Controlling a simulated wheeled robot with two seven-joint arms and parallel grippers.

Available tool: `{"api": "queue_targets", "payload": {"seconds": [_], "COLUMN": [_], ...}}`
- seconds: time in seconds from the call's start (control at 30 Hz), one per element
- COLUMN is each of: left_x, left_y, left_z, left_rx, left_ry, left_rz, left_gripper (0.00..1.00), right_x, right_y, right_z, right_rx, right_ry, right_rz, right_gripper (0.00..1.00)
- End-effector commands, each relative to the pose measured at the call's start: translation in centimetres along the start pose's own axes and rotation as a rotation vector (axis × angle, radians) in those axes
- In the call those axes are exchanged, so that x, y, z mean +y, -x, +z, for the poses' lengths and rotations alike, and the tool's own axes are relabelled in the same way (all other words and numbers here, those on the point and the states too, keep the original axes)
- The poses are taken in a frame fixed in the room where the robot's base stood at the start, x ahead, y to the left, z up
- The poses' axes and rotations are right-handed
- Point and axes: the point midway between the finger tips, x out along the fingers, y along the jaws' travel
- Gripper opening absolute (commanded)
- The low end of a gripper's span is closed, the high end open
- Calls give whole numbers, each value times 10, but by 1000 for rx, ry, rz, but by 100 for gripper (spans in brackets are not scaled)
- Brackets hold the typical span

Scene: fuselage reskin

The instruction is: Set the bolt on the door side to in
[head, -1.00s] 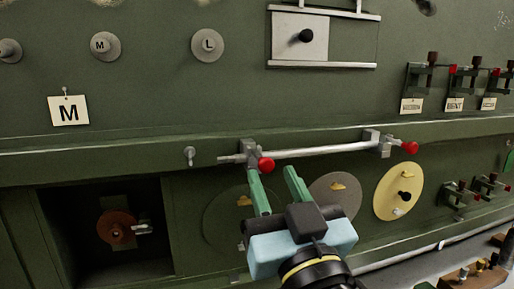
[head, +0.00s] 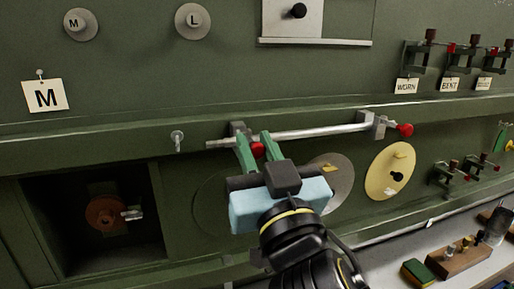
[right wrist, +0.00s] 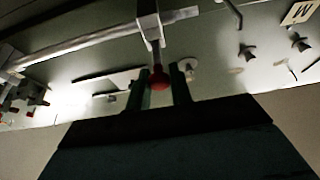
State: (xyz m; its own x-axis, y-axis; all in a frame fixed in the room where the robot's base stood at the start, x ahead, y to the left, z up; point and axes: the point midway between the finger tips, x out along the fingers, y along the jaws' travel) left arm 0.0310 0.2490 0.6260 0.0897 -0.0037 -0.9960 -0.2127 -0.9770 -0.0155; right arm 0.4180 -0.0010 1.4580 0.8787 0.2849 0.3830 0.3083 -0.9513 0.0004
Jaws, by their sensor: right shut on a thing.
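A grey bar (head: 310,132) runs across the green ledge, held by a bracket at each end. A red knob (head: 257,150) hangs at the left bracket (head: 238,130), and another red knob (head: 404,130) sticks out at the right bracket (head: 380,125). My right gripper (head: 256,143) has its green fingers on either side of the left red knob and is shut on it. In the right wrist view the red knob (right wrist: 159,81) sits between the fingers, below the bracket (right wrist: 149,27). My left gripper is out of view. Which bolt state this is, I cannot tell.
A dark open recess (head: 95,225) with a brown disc is at the lower left. A yellow disc (head: 390,172) and small clamps stand to the right. Labelled clamps (head: 430,60) hang above right. A worktop (head: 400,250) with blocks is at the lower right.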

Motion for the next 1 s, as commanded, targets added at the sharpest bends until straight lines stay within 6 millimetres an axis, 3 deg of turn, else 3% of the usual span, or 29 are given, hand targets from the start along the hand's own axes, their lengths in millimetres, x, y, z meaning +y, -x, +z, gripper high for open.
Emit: {"api": "queue_targets", "payload": {"seconds": [0.2, 0.47, 0.7, 0.73, 0.8, 1.0], "left_x": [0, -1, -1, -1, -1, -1], "left_y": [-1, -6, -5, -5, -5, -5], "left_z": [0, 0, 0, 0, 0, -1], "left_rx": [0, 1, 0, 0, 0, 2], "left_ry": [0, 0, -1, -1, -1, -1], "left_rz": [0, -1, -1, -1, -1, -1], "left_gripper": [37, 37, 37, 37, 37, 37], "right_x": [0, 0, 1, 1, 1, 0], "right_y": [-2, -26, -27, -27, -27, -26], "right_z": [2, 11, 11, 10, 11, 11], "right_rx": [-1, -1, 1, 1, 0, 0], "right_ry": [0, -1, 1, 1, 1, 0], "right_rz": [1, 1, 1, 1, 1, 0], "right_gripper": [0, 0, 0, 25, 34, 37]}}
